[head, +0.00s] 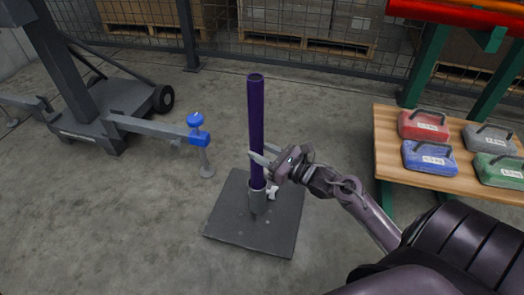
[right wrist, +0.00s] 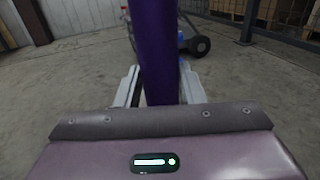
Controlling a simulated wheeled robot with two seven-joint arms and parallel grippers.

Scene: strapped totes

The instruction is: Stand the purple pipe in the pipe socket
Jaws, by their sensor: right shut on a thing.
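The purple pipe (head: 256,125) stands upright in the head view, and its lower end meets the grey pipe socket (head: 257,203) on a dark square base plate (head: 230,228). The pipe appears to be inside the socket's collar, but how deep it sits is hidden. My right gripper (head: 262,164) is shut on the pipe a little above the socket. In the right wrist view the pipe (right wrist: 157,50) rises between the two fingers. My left gripper is not in view.
A dark wheeled stand (head: 110,100) with a blue-clamped arm (head: 198,137) is at the left. A wooden bench (head: 385,150) holding red, blue, grey and green weights is at the right. A mesh fence and pallets are behind. Floor around the plate is clear.

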